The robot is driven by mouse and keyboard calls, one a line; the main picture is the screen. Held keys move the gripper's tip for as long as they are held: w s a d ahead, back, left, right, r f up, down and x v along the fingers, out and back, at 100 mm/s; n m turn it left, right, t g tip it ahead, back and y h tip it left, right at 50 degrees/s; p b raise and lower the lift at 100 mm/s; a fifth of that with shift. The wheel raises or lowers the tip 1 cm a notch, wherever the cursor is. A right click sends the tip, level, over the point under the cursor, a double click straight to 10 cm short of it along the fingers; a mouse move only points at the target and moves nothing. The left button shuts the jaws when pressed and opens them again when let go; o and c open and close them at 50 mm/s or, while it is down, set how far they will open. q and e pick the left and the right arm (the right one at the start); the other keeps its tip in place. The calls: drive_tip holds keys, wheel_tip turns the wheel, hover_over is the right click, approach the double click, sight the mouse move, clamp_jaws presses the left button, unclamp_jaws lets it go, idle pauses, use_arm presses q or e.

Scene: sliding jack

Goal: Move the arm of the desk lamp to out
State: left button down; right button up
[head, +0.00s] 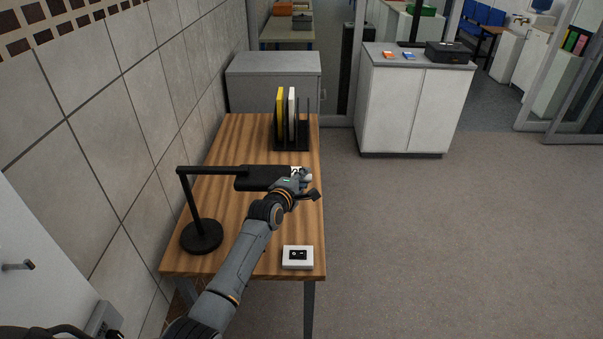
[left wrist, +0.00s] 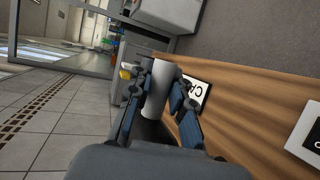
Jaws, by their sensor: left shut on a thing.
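A black desk lamp (head: 202,236) stands on the wooden table with its round base at the left. Its arm (head: 208,170) runs from the top of the post to the right and carries a dark lamp head (head: 262,178) over the table. My left gripper (head: 306,178) is at the right end of the lamp head. In the left wrist view, its fingers (left wrist: 158,98) are shut on a light grey cylindrical grip (left wrist: 155,90) at that end. My forearm and hand hide part of the head's lower right side. My right gripper is not in view.
A black rack (head: 291,140) with yellow and white folders stands at the table's back. A white box with a black panel (head: 297,264) lies at the front right. The tiled wall (head: 120,110) borders the left side. The floor right of the table (head: 430,240) is clear.

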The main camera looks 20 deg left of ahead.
use_arm(q)
drive_tip(key=shift+s+d+f, duration=0.1)
drive_tip(key=shift+f, duration=0.1)
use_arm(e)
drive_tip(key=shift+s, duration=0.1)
use_arm(q)
drive_tip(key=c, duration=1.2)
unclamp_jaws()
drive_tip(key=shift+s+r, duration=0.15)
drive_tip(key=shift+r, duration=0.05)
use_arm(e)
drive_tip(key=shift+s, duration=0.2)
use_arm(q)
drive_tip(key=shift+s, duration=0.5)
drive_tip(key=v, duration=1.1)
